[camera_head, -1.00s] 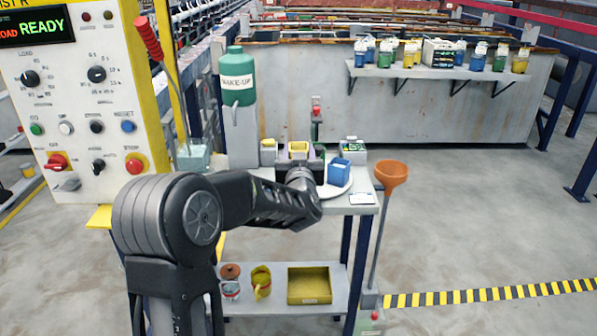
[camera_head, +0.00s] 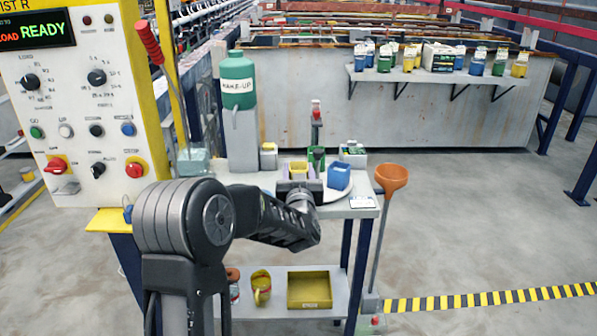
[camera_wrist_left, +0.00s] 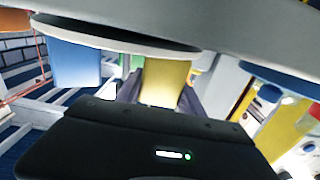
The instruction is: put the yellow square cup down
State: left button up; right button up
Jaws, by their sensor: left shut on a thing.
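The yellow square cup (camera_head: 298,168) is held in my left gripper (camera_head: 298,178), which is shut on it over the cart's top. In the left wrist view, which looks upside down, the yellow cup (camera_wrist_left: 165,82) sits between the dark fingers (camera_wrist_left: 163,97). There, the rim of a round white plate (camera_wrist_left: 115,33) hides its lower end, so I cannot tell whether it touches the plate. A blue square cup (camera_head: 339,178) stands on the plate (camera_head: 333,196), right of the gripper; it also shows in the wrist view (camera_wrist_left: 76,65). My right gripper is out of view.
A green cup (camera_head: 316,157) and a grey-and-yellow container (camera_head: 268,157) stand behind. A green-topped make-up bottle (camera_head: 238,80) is at the back left. A yellow tray (camera_head: 310,290) is on the lower shelf.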

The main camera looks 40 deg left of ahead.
pick_arm(q)
jog(key=shift+f, duration=0.2)
jog(key=o, duration=1.1)
jog(key=shift+o, duration=0.2)
jog(key=shift+r, duration=0.1)
jog(key=shift+r, duration=0.15)
jog(key=v, duration=1.2)
jog(key=shift+b, duration=0.35)
